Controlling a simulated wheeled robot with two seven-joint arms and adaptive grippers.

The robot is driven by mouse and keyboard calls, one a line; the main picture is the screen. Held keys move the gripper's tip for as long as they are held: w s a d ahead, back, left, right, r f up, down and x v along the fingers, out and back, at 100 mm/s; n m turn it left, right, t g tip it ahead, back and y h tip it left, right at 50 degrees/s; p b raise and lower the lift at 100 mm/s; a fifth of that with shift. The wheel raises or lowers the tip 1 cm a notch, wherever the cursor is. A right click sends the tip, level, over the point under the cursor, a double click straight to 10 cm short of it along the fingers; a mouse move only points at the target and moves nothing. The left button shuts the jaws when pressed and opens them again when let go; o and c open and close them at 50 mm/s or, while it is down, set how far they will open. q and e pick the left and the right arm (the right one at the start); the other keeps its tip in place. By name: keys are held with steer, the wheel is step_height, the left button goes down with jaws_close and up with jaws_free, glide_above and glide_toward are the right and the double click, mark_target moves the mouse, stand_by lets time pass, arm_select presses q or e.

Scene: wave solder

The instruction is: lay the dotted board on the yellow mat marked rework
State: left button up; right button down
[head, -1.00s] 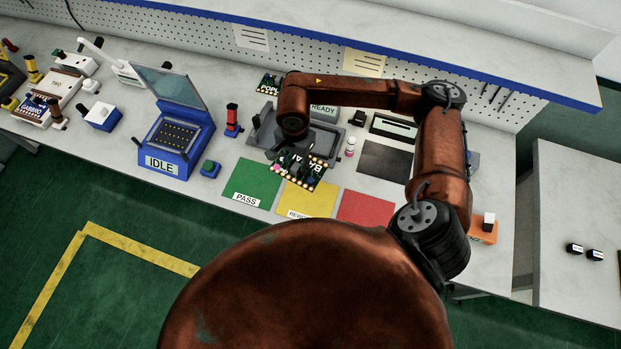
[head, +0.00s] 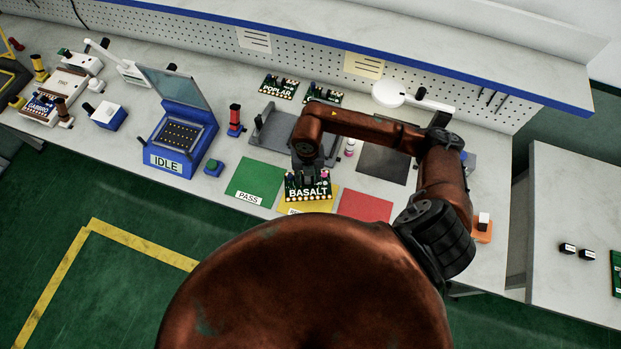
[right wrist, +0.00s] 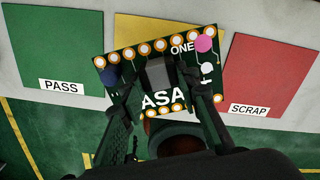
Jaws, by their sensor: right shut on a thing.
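The dotted board (head: 308,190) is green, with gold dots along its edges and the word BASALT. My right gripper (head: 307,176) is shut on it and holds it over the yellow mat (head: 323,206). In the right wrist view the board (right wrist: 150,82) lies between the fingers (right wrist: 163,92), with a pink and a white round part at its right end. It covers much of the yellow mat (right wrist: 150,25); whether it touches the mat I cannot tell. The mat's label is partly visible in the head view and hidden in the wrist view. My left gripper is out of view.
The green PASS mat (head: 253,180) lies left of the yellow mat, the red SCRAP mat (head: 364,206) right. Behind are a grey tray (head: 268,128), a dark mat (head: 384,163) and the POPLAR board (head: 279,87). A blue IDLE machine (head: 178,140) stands at left.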

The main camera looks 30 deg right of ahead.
mark_target(310, 188)
steer(key=m, duration=0.3)
steer(key=shift+s+d+f, duration=0.2)
steer(key=shift+s+f, duration=0.1)
steer(key=shift+f, duration=0.1)
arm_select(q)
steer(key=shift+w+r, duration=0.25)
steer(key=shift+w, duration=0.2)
arm_select(e)
steer(key=shift+d+f+m, duration=0.15)
steer(key=shift+f+m, duration=0.05)
steer(key=shift+m, duration=0.7)
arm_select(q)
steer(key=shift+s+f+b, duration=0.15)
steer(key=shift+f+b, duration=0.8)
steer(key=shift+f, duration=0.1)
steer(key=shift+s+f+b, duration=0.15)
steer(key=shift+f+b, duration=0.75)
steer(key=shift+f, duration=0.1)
arm_select(e)
steer(key=shift+f, duration=3)
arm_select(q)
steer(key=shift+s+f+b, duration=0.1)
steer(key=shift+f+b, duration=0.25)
arm_select(e)
steer(key=shift+f, duration=0.5)
steer(key=c, duration=1.4)
jaws_free()
